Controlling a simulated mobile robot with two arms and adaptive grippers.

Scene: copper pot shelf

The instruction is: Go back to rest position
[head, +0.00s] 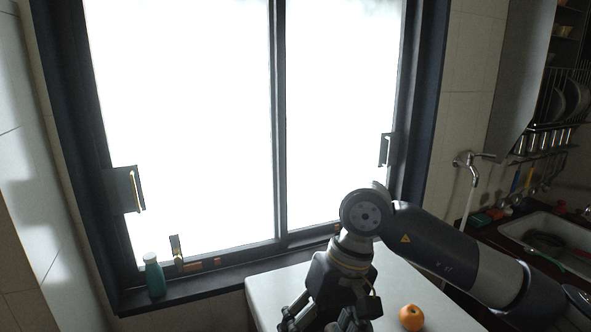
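My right gripper (320,322) hangs at the bottom middle of the head view, pointing down over the white table top (275,290). Its finger links spread apart and look open, and the tips are cut off by the lower edge. I see nothing held in the visible part. My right arm comes in from the right and bends down at the wrist. My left gripper is not in view. An orange fruit (411,317) sits on the table to the right of the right gripper, apart from it.
A large bright window (280,130) fills the back. A green bottle (154,276) and small brown items (195,265) stand on its sill. At the right are a wall tap (472,160), a sink (545,228) and a dish rack (565,100).

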